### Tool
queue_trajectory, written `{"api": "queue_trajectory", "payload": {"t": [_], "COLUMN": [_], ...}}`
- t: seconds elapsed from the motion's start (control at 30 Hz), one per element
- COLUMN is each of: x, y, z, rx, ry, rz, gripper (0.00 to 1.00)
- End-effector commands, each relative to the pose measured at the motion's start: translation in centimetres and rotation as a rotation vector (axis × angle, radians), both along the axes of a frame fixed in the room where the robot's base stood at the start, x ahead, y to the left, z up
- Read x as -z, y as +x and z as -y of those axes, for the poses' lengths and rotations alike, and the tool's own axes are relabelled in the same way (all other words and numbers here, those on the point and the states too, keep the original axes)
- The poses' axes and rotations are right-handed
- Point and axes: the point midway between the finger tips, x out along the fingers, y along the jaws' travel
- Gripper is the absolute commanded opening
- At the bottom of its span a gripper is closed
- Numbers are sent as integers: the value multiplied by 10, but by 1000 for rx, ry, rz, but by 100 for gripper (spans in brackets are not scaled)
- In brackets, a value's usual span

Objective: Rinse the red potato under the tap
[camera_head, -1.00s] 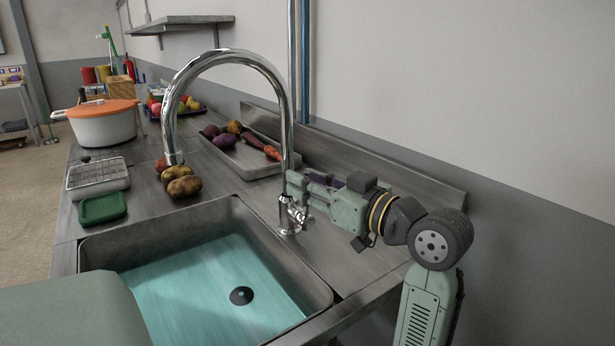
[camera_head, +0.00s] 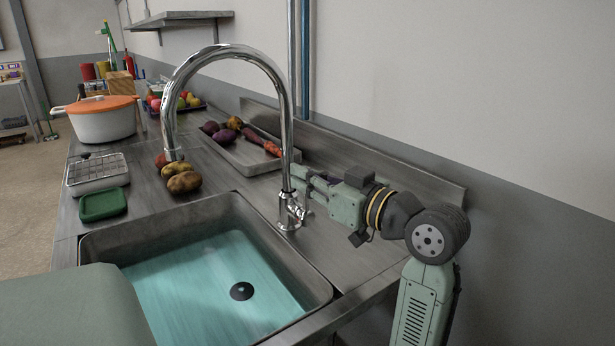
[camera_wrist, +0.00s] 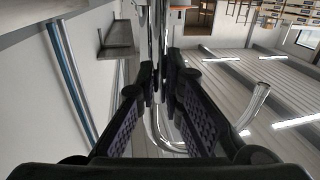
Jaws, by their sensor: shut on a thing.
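A reddish potato (camera_head: 161,160) lies on the counter beyond the sink, partly hidden by the spout end. Two yellow-brown potatoes (camera_head: 182,181) lie beside it. The chrome tap (camera_head: 284,110) arches over the sink (camera_head: 325,293), its small lever (camera_head: 304,211) low on the right side. No stream shows below the spout. My gripper (camera_head: 293,174) reaches in from the right and meets the tap's upright above the lever. In the wrist view my fingers (camera_wrist: 160,75) are closed on a slim chrome part of the tap; exactly which part is hard to tell.
A metal tray (camera_head: 250,165) with vegetables stands behind the tap. A pot with an orange lid (camera_head: 103,128), a wire-topped dish (camera_head: 97,180) and a green box (camera_head: 103,204) stand left. The wall is close on the right. The basin bottom looks teal.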

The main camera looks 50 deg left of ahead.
Motion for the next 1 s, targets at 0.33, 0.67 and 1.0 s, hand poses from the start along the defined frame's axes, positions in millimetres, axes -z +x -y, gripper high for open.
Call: {"api": "queue_trajectory", "payload": {"t": [0.33, 0.67, 1.0], "x": [0, 2, 1], "y": [0, -11, -11], "z": [0, 0, -1], "rx": [0, 1, 0], "ry": [0, -11, -11], "rz": [0, 133, 133], "gripper": [0, 0, 16]}}
